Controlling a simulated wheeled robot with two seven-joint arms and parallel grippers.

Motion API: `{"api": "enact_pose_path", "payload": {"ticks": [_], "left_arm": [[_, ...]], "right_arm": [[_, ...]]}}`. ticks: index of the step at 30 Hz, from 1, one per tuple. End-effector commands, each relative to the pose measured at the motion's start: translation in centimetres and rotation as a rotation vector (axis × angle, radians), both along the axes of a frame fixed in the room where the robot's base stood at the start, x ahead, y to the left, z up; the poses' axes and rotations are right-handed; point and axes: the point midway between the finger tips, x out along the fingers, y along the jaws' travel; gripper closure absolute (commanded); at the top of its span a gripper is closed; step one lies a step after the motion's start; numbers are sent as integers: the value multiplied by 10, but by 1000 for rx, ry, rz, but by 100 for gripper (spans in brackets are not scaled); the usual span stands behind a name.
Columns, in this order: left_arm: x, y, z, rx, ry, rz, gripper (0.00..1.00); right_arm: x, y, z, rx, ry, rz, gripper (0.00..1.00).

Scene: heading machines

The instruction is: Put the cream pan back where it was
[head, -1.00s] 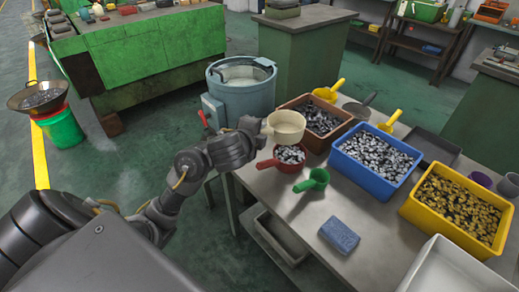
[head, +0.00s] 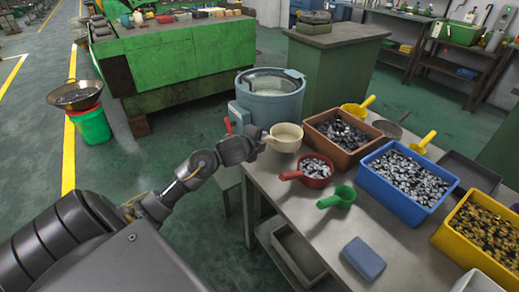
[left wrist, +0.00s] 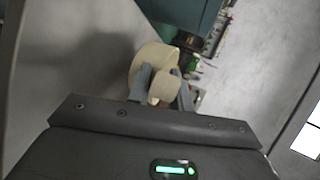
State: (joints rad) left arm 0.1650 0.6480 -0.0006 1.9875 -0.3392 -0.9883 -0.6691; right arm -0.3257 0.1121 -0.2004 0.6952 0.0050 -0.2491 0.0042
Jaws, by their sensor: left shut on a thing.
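The cream pan (head: 288,133) is at the far left corner of the metal table, beside the blue-grey drum. My left gripper (head: 262,141) is shut on its handle, from the left. I cannot tell whether the pan touches the tabletop. In the left wrist view the cream pan (left wrist: 147,62) shows pale and tilted in the picture, with its handle between the two fingers of the left gripper (left wrist: 163,90). My right gripper is not in view.
A red pan (head: 315,168) with metal bits and a green pan (head: 340,196) stand nearer on the table (head: 300,215). A brown bin (head: 342,151) and a blue bin (head: 405,197) stand to the right. The blue-grey drum (head: 270,104) is just behind the table's corner.

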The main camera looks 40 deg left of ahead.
Motion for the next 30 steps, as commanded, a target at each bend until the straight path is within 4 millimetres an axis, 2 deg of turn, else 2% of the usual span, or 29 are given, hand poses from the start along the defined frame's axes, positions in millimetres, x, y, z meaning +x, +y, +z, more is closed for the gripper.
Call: {"api": "enact_pose_path", "payload": {"ticks": [5,8,13,24,25,29,30], "left_arm": [[1,2,-6,-2,-1,1,100],[4,10,-20,-2,2,3,100],[3,8,-43,-2,1,1,100],[4,8,-49,0,-2,0,100],[3,8,-49,1,-1,1,75],[3,8,-49,0,0,1,58],[3,8,-49,0,0,1,57]], "right_arm": [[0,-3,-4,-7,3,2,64],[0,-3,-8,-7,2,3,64],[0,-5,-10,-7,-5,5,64],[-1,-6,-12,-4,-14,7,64],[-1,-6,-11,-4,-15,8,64],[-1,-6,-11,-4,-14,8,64],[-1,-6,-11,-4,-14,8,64]]}}
